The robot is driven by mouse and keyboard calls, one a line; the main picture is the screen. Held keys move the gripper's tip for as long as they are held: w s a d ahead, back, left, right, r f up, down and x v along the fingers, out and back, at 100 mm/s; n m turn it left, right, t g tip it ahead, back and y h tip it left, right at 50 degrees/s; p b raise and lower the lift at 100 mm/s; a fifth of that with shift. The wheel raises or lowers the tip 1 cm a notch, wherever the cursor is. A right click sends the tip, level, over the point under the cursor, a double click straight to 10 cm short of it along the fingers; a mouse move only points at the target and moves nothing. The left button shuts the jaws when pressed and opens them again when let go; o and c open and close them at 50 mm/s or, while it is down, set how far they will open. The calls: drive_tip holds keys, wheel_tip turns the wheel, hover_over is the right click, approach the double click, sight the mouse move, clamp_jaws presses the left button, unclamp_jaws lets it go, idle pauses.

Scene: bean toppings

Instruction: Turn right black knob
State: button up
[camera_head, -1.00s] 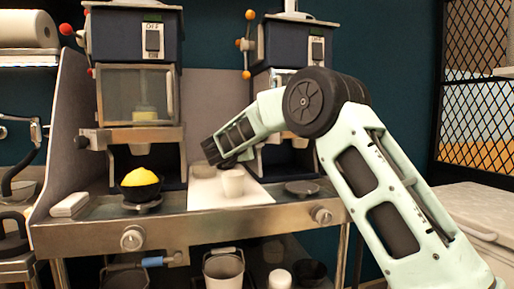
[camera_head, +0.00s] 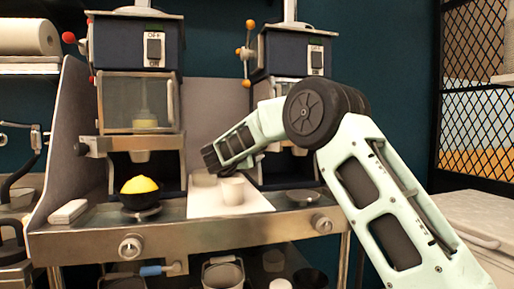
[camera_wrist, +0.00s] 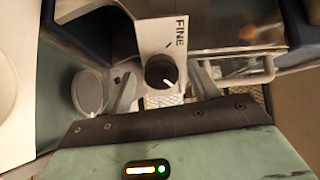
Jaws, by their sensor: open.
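The black knob (camera_wrist: 161,71) shows in the wrist view, round with a white pointer mark, on a white plate lettered "FINE" (camera_wrist: 166,38). My gripper (camera_wrist: 164,84) is open, one finger to the left and one to the right of the knob in that view. I cannot tell if either finger touches it. In the head view the right grinder machine (camera_head: 290,48) stands behind my bent arm. The knob and my gripper's fingertips are hidden there by the arm.
A grey round disc (camera_wrist: 88,90) lies left of the fingers in the wrist view. In the head view a white cup (camera_head: 232,191) stands on a white board (camera_head: 205,201) beside my arm. The left machine (camera_head: 135,42) has a bowl of yellow topping (camera_head: 139,186) under it.

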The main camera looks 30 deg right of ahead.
drive_tip(key=b+v, duration=0.2)
drive_tip(key=v, duration=1.5)
drive_tip(key=shift+a, duration=0.2)
drive_tip(key=shift+s, duration=0.1)
